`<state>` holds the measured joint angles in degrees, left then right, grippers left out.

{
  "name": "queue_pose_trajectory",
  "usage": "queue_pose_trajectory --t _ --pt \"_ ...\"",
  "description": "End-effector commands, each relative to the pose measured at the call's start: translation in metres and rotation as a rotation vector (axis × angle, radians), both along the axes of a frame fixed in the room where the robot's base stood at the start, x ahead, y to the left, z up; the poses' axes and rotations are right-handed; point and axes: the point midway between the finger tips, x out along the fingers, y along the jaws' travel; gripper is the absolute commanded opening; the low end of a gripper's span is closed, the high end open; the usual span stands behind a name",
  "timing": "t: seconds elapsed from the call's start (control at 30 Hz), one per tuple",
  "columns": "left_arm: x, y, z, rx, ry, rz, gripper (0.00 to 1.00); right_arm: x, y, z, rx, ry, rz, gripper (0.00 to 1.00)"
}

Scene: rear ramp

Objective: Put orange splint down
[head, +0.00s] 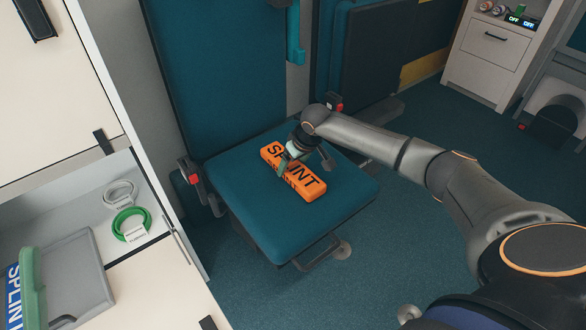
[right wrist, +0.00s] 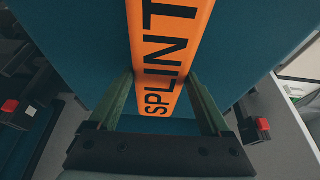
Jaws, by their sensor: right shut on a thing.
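The orange splint (head: 304,183) is a long block with black "SPLINT" lettering. In the head view it lies along the teal seat cushion (head: 338,208), and it appears to rest on it. My right gripper (head: 284,164) is at the splint's far left end, with its fingers on both sides of it. In the right wrist view the splint (right wrist: 167,45) runs up from between the two fingers of my right gripper (right wrist: 160,98), which is shut on it. The teal seat (right wrist: 85,40) shows behind it. My left gripper is not in view.
At left, an open drawer (head: 75,215) holds a green ring (head: 117,222), a white ring (head: 119,188) and a grey case (head: 80,280). The seat has a teal backrest (head: 215,70) and red buckles (head: 194,178). A white cabinet (head: 492,48) stands at the back right. Blue floor lies clear between.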

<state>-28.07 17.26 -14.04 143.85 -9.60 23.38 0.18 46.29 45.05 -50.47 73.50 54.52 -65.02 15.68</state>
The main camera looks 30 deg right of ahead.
Motion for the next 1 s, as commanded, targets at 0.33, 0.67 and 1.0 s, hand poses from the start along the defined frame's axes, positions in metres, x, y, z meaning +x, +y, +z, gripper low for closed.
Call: queue_pose_trajectory --t 0.33,0.67,1.0 --pt "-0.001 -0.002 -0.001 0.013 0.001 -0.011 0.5 0.001 0.0 -0.002 0.001 -0.003 -0.002 0.2" --pt "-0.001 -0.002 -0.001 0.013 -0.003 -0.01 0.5 0.001 0.0 -0.003 0.001 -0.003 -0.001 1.0" --pt "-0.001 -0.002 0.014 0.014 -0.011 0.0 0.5 -0.008 -0.001 0.025 0.0 -0.004 -0.001 1.0"
